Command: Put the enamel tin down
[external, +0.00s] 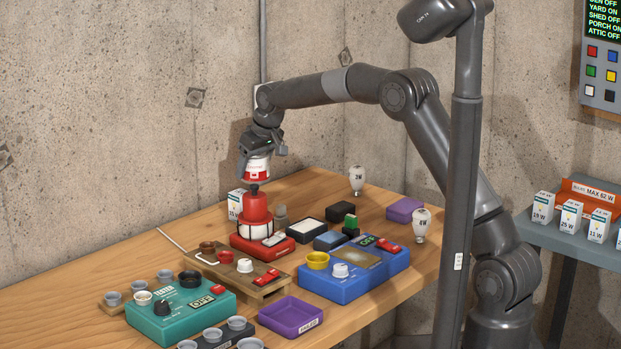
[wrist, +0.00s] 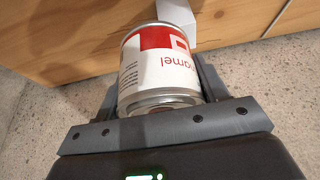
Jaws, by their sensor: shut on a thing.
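The enamel tin (external: 258,170) is a small metal can with a white and red label. My gripper (external: 257,160) is shut on it and holds it in the air over the workbench, just above a red device (external: 257,208) in the external view. Whether the tin touches the top of that device, I cannot tell. In the wrist view the tin (wrist: 160,68) lies between the two fingers, with part of its label lettering readable and a metal rim toward the palm.
The wooden workbench (external: 60,308) is crowded. A teal tester (external: 185,318), a blue unit (external: 345,285), a purple tray (external: 291,316) and a wooden block with knobs (external: 262,288) stand around the red device. Bulbs (external: 357,180) stand behind. Bare wood shows at the left.

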